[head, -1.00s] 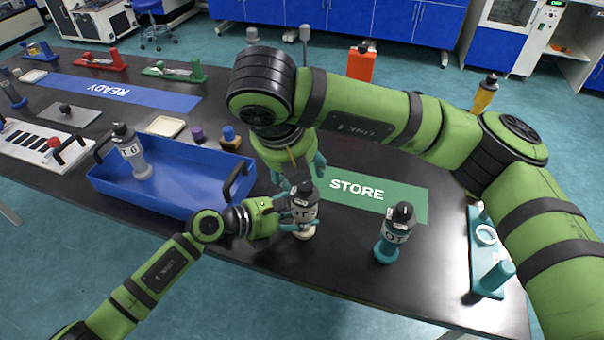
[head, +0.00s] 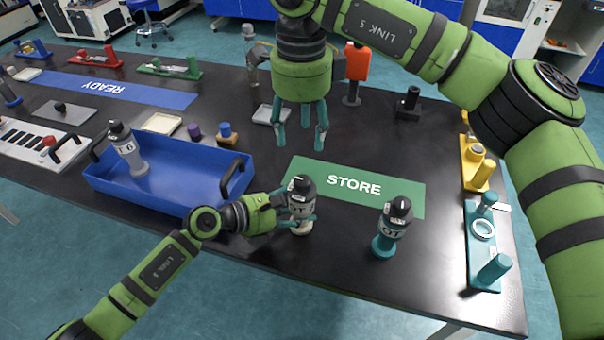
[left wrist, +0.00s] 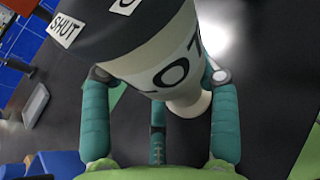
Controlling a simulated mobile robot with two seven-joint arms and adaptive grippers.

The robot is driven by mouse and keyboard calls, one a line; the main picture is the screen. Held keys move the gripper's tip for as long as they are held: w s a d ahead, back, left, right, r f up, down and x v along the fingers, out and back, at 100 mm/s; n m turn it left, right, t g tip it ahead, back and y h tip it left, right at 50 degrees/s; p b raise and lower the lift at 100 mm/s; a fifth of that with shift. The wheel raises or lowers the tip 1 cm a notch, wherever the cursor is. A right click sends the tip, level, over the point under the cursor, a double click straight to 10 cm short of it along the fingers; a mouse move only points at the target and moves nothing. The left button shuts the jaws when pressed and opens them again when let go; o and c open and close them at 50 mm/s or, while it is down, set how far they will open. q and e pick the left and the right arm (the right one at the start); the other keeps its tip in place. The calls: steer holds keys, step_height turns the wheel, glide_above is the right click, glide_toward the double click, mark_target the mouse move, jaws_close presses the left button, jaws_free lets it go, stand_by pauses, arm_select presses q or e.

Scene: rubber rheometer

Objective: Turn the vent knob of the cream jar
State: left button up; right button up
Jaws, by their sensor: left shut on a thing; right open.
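A white SHUT tag (left wrist: 64,26) shows on the black top there. My right gripper (head: 306,140) is open and empty, fingers pointing down, above the table behind the jar.
A teal-based jar (head: 390,232) stands to the right. A blue tray (head: 180,200) holding another jar is on the left. Teal (head: 483,255) and yellow (head: 476,170) fixtures line the right edge. An orange-red upright (head: 356,62) stands behind.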

mark_target(302, 179)
step_height(302, 179, down, 12)
steer(key=shift+w, duration=0.1)
stand_by(0.5)
jaws_close()
